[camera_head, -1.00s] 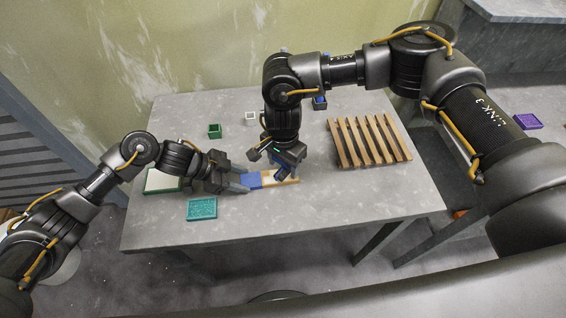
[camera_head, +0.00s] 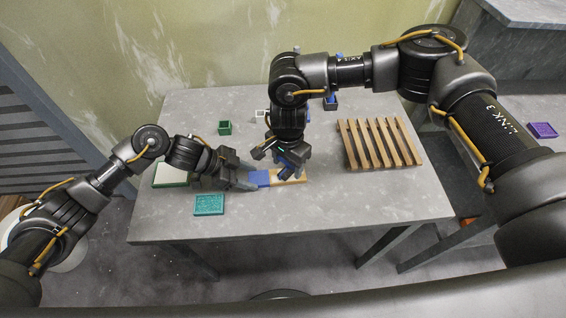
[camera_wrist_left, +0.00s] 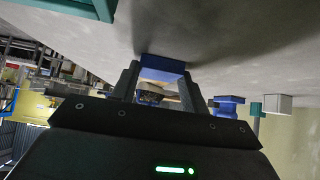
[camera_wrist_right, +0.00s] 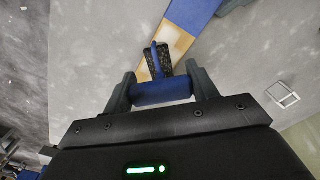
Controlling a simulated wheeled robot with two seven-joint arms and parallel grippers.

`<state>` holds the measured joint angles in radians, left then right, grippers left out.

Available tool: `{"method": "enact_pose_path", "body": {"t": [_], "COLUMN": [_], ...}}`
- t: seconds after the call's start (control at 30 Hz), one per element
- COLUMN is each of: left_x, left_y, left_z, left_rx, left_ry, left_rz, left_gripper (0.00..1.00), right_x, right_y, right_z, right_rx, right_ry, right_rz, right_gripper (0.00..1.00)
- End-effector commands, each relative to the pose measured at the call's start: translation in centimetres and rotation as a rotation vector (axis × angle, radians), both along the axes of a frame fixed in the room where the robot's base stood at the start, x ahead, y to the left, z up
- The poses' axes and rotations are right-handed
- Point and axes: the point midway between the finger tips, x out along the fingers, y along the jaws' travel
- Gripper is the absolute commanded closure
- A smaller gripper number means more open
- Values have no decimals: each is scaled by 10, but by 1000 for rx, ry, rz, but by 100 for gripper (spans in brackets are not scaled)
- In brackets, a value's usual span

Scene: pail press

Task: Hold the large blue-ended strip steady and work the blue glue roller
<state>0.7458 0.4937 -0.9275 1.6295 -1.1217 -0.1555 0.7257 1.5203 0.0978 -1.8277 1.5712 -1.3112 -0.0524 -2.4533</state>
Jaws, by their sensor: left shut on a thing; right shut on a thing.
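The large strip lies on the grey table with its blue end (camera_head: 259,179) to the left and its wooden part (camera_head: 296,179) to the right. My left gripper (camera_head: 250,181) is shut on the blue end, which also shows between the fingers in the left wrist view (camera_wrist_left: 162,65). My right gripper (camera_head: 285,165) is shut on the blue handle of the glue roller (camera_wrist_right: 162,91). The roller's dark speckled head (camera_wrist_right: 155,62) is over the strip's wooden face, at or very close to it; exact contact is unclear. A pale patch shows on the wood.
A slatted wooden rack (camera_head: 379,144) stands right of the strip. A small green box (camera_head: 225,127) and a white one stand at the back. The right front table is clear.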

Motion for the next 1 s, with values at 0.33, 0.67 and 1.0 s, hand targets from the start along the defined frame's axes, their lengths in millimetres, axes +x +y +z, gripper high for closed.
{"method": "enact_pose_path", "body": {"t": [0.33,0.67,1.0], "left_x": [0,0,0], "left_y": [0,0,0], "left_z": [0,0,0], "left_rx": [0,0,0], "left_ry": [-1,-1,-1], "left_rz": [1,1,1], "left_gripper": [92,92,92], "right_x": [0,1,0], "right_y": [-13,-13,-13], "right_z": [0,9,40], "right_rx": [-2,-1,-1], "right_ry": [-1,-1,-1], "right_rz": [0,-1,0], "right_gripper": [60,60,60]}}
